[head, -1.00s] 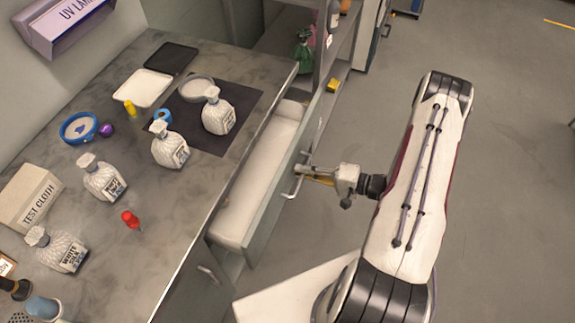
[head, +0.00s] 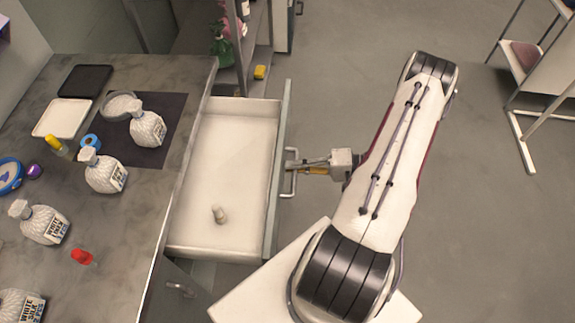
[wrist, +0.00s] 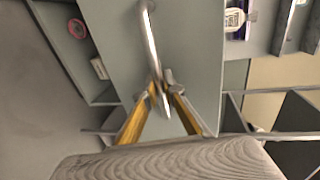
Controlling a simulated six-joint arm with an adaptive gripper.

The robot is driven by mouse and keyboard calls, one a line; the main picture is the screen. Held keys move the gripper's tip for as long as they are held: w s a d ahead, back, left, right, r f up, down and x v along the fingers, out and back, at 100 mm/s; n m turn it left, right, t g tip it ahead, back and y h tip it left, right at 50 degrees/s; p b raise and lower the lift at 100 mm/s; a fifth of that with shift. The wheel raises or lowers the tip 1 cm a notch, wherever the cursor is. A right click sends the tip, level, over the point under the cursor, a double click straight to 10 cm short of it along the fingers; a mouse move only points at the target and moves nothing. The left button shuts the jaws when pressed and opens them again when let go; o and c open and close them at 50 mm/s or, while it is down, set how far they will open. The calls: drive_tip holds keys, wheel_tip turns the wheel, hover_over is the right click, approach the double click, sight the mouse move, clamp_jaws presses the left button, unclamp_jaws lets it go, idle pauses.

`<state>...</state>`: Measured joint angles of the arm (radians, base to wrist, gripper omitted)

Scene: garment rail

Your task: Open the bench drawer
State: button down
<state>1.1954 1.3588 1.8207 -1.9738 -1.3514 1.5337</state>
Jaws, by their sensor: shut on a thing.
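The bench drawer (head: 225,150) stands pulled well out from the bench, with its pale inside in view. A small pale object (head: 219,214) lies in it near the front end of the picture. The metal bar handle (head: 290,180) is on the drawer's grey front panel (head: 281,130). My gripper (head: 296,168) is at the handle, reaching from the right. In the wrist view the two yellow-sided fingers (wrist: 162,92) close around the handle bar (wrist: 150,40). The contact inside the fingertips is partly hidden.
The bench top (head: 130,215) holds several white bottles (head: 105,172), a dark mat (head: 165,112), trays and a red-topped item (head: 82,257). A shelf unit (head: 240,75) stands beyond the drawer. A white rack (head: 530,110) is at the far right. Floor right of my arm is clear.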

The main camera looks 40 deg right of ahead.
drive_tip(key=shift+d, duration=0.1)
drive_tip(key=c, duration=2.4)
unclamp_jaws()
drive_tip(key=shift+v, duration=5.95)
